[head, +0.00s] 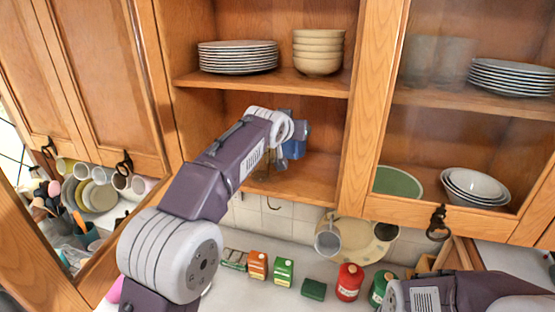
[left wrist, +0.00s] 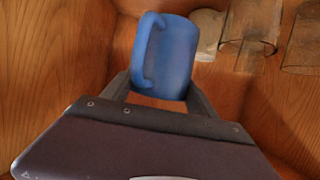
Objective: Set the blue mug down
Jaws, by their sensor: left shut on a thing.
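The blue mug (head: 294,149) is inside the open middle cabinet, above the front part of its lower shelf (head: 300,180). In the left wrist view the mug (left wrist: 172,58) looks nearly upright, slightly tilted in the picture, with its handle on the left side. My left gripper (left wrist: 158,92) is shut on the mug, one finger on each side. In the head view my left arm hides part of the mug. I cannot tell whether its base touches the shelf. My right gripper is out of view; only part of my right arm shows at the lower right.
Clear glasses (left wrist: 250,32) stand right of the mug in the left wrist view. A plate stack (head: 238,57) and beige bowls (head: 318,52) are on the shelf above. The right-hand glass door (head: 480,110) is beside the opening. The lower shelf's right front looks clear.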

